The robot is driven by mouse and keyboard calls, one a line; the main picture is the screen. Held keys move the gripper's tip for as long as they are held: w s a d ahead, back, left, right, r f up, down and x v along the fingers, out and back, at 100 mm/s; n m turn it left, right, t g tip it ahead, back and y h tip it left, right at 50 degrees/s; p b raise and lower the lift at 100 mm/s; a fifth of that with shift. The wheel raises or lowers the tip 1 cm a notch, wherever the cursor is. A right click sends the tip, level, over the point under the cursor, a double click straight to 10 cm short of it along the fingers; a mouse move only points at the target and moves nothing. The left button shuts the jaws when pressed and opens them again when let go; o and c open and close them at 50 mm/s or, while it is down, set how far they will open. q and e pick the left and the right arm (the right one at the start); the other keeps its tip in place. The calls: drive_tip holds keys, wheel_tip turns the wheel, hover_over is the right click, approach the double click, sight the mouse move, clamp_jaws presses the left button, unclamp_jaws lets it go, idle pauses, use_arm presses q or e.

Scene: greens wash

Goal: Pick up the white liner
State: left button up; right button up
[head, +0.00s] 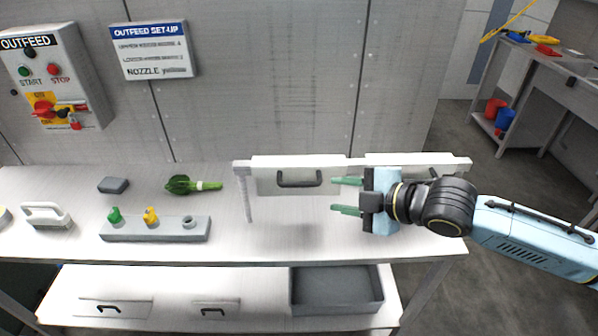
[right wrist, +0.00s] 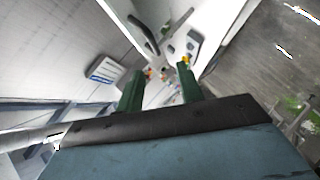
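White panels with dark handles are in the head view; I cannot tell which one is the white liner. One white panel (head: 268,181) hangs at the left of a raised white rack on the bench, its handle (head: 299,178) facing me. A second panel (head: 400,160) on the rack is partly hidden by my right gripper (head: 346,196). That gripper is open and empty, its green fingers pointing left, in front of the rack and just right of the handle. In the right wrist view a dark handle (right wrist: 145,36) lies beyond the spread fingers (right wrist: 160,88). My left gripper is out of view.
A grey block (head: 155,229) with green and yellow nozzles, a leafy green bundle (head: 190,185) and a white handled tool (head: 46,215) stand left on the bench. The lower shelf holds a grey tray (head: 338,309) and two flat handled white pieces (head: 125,309).

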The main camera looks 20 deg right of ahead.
sight(298, 185)
drive_tip(key=shift+n, duration=0.3)
drive_tip(key=x, duration=0.4)
drive_tip(key=r+x, duration=0.1)
drive_tip(key=x, duration=0.2)
drive_tip(key=shift+w+a+r, duration=0.1)
drive_tip(key=shift+w+a, duration=0.1)
drive_tip(key=shift+w, duration=0.15)
drive_tip(key=shift+p+x, duration=0.4)
drive_tip(key=shift+x, duration=2.4)
drive_tip(key=shift+d, duration=0.1)
drive_tip(key=shift+c, duration=0.5)
clamp_jaws()
